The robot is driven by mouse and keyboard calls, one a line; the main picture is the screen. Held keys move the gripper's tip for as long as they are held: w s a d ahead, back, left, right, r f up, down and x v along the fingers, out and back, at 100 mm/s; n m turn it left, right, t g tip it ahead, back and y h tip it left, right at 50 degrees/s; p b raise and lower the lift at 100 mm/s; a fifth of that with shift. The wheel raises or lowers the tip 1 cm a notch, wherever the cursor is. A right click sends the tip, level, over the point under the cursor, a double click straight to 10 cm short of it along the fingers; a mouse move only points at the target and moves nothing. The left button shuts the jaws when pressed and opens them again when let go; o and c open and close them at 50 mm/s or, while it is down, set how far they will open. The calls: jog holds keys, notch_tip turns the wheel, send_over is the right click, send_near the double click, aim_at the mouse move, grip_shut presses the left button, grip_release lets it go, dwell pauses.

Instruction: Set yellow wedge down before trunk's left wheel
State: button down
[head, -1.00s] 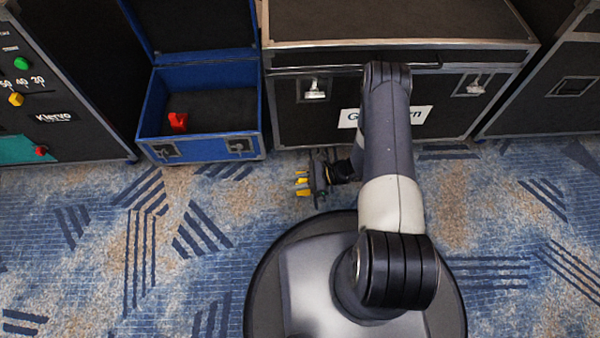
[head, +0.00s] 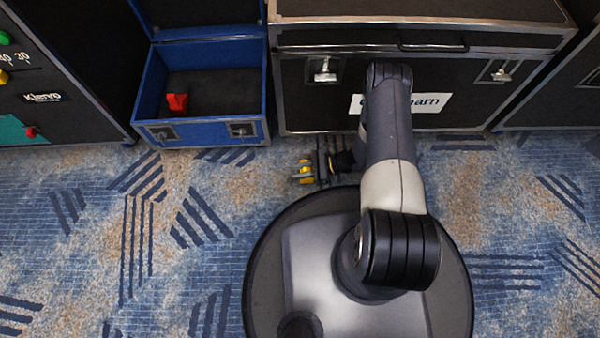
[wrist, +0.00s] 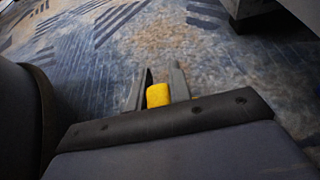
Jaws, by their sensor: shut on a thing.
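My gripper (head: 304,171) is low over the carpet in front of the black trunk (head: 455,92), near the trunk's left end. It is shut on the yellow wedge (wrist: 158,95), which sits between the two fingers in the wrist view. In the head view the yellow wedge (head: 303,173) shows only as small yellow patches among the fingers. I cannot tell whether it touches the carpet. The trunk's left wheel is not clearly visible in the head view. A dark underside with a shadowed part shows at the upper right of the wrist view.
An open blue case (head: 205,137) with a red object (head: 177,102) inside stands left of the trunk. A black cabinet (head: 70,110) with coloured knobs is at far left. Another dark case (head: 560,95) is at right. The patterned carpet (head: 150,230) at left is clear.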

jog(key=shift+f, duration=0.3)
jog(key=c, duration=1.3)
grip_release()
jog(key=shift+f, duration=0.1)
jog(key=shift+d+r, duration=0.15)
jog(key=shift+r, duration=0.1)
jog(key=p+v, duration=0.3)
jog(key=v, duration=0.8)
jog(key=shift+d, duration=0.4)
